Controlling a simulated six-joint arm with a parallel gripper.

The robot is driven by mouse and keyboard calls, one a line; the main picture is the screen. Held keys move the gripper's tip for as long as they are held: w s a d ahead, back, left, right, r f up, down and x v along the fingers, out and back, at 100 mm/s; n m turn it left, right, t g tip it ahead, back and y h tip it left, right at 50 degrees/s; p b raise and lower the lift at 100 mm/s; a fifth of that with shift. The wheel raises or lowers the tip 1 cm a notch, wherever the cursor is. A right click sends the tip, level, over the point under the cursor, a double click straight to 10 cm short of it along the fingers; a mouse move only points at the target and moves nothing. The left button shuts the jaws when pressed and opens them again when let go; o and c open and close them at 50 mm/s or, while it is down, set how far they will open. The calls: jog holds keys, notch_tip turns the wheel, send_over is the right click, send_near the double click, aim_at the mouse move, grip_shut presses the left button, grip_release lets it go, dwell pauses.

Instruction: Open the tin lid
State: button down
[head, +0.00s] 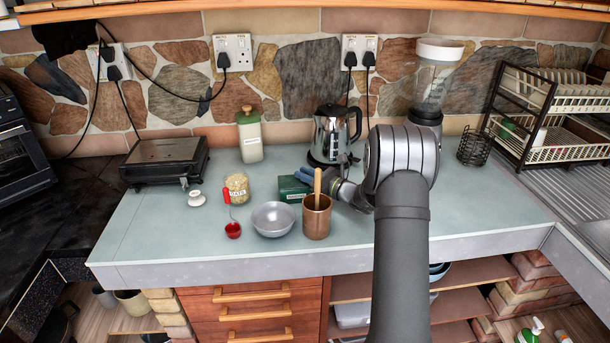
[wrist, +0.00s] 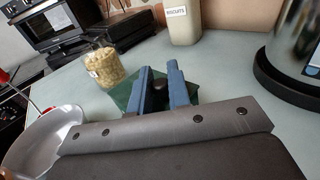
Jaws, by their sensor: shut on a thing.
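The dark green tin (head: 290,190) stands on the counter behind the wooden-spoon pot, with small pale lettering on its front. In the wrist view its green lid (wrist: 122,97) shows below and beside my fingers, with a dark round knob (wrist: 159,86) on top. My gripper (head: 307,175) reaches in from the right above the tin. In the wrist view its two blue fingers (wrist: 161,82) stand on either side of the knob and are shut on it. The fingers and gripper body hide part of the lid. I cannot tell whether the lid sits on the tin or is raised.
An oats jar (head: 237,187), red measuring cup (head: 233,230) and white knobbed lid (head: 196,198) are left. A biscuits canister (head: 250,140) and kettle (head: 329,135) stand behind. The front-left counter is clear.

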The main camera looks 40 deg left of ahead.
jog(key=w+d, duration=0.4)
jog(key=shift+w+d, duration=0.15)
jog(key=shift+w, duration=0.15)
jog(key=c, duration=1.4)
grip_release()
jog(key=d, duration=1.7)
jog(key=shift+w+d, duration=0.2)
jog(key=shift+w, duration=0.1)
jog(key=a, duration=1.7)
jog(key=shift+s+a, duration=0.35)
jog(key=shift+s, duration=0.05)
